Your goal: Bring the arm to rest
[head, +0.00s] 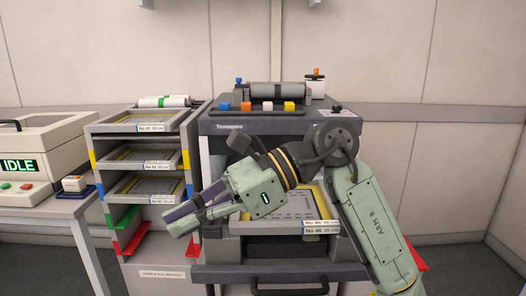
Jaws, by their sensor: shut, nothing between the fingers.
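My arm rises from the lower right of the head view and bends at a dark round joint. It reaches left and down in front of the dark machine (255,127). My gripper (172,225) points to the lower left, with its fingers together and nothing between them. It hangs in the air in front of the gap between the shelf rack and the machine. A framed tray (316,223) with white labels sits in the machine behind my arm, and my gripper body hides part of it.
A shelf rack (185,140) with several labelled trays stands left of the machine. Red flaps (134,240) jut out low on it. A beige device showing IDLE (19,166) sits on a table at far left. A dark handle (288,291) is at the machine's front.

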